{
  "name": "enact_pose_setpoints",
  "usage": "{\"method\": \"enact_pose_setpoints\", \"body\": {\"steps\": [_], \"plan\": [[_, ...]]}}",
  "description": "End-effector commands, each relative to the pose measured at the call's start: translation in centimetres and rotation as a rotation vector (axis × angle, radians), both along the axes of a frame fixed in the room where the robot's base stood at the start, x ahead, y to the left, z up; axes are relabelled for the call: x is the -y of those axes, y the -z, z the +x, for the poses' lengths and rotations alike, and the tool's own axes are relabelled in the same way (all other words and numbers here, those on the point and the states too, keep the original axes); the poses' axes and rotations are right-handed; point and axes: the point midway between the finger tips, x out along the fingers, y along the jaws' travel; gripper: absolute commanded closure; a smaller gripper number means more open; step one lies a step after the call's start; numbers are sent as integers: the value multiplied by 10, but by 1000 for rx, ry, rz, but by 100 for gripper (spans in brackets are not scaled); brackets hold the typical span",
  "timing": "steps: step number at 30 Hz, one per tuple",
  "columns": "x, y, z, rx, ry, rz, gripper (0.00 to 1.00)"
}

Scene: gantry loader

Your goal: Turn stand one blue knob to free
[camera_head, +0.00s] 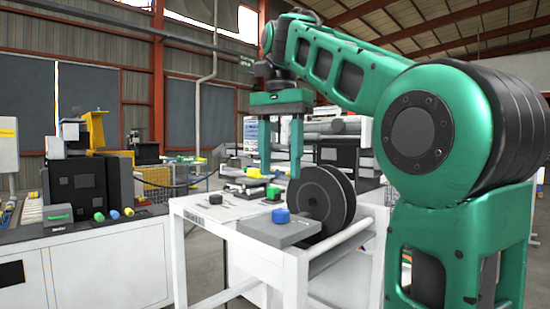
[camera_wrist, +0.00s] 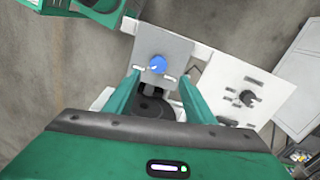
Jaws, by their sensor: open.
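A blue knob (camera_head: 281,215) sits on top of a flat grey box on a white stand (camera_head: 292,262). My gripper (camera_head: 296,174) hangs above and a little behind the box, fingers pointing down, open and empty. In the wrist view its fingers (camera_wrist: 160,80) lie on either side of the line to the knob, apart from it. The lettering by the knob is too small to read.
A large dark disc or reel (camera_head: 325,203) stands upright right beside the knob's box. A green knob (camera_head: 273,192) and a yellow part (camera_head: 253,172) sit farther back. Another bench with colored knobs (camera_head: 115,214) stands at the left. Open floor shows between the benches.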

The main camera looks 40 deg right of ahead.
Motion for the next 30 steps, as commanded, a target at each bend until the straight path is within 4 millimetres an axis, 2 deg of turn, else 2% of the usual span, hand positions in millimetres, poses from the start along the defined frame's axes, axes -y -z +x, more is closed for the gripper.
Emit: {"method": "enact_pose_setpoints", "body": {"steps": [12, 30], "plan": [[-1, -16, 0, 2, -1, -1, 51], [0, -17, 0, 1, 1, -3, 51]]}}
